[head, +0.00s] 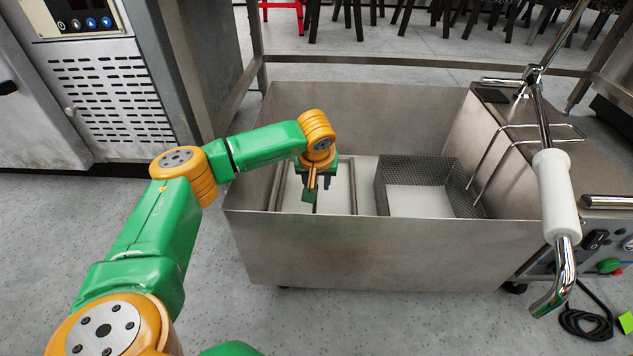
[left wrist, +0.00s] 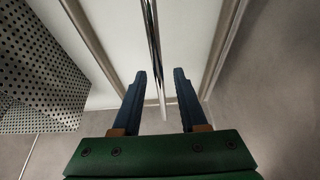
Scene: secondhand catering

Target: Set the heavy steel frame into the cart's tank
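The cart's tank (head: 380,255) is an open brushed-steel box in the middle of the head view. A steel frame (head: 353,188) with long parallel bars lies inside it on the left, over a pale floor; its bars also show in the left wrist view (left wrist: 222,45). My left gripper (head: 315,185) reaches down into the tank over this frame. In the left wrist view its two dark fingers (left wrist: 160,85) are apart. A thin shiny rod (left wrist: 152,40) runs between them, and I see no contact. My right gripper is not in view.
A perforated basket (head: 430,165) sits in the tank's right part, near the gripper. A chrome lever with a white grip (head: 555,195) rises at the tank's right end. A vented steel appliance (head: 105,90) stands left. A black cable (head: 588,322) lies on the floor right.

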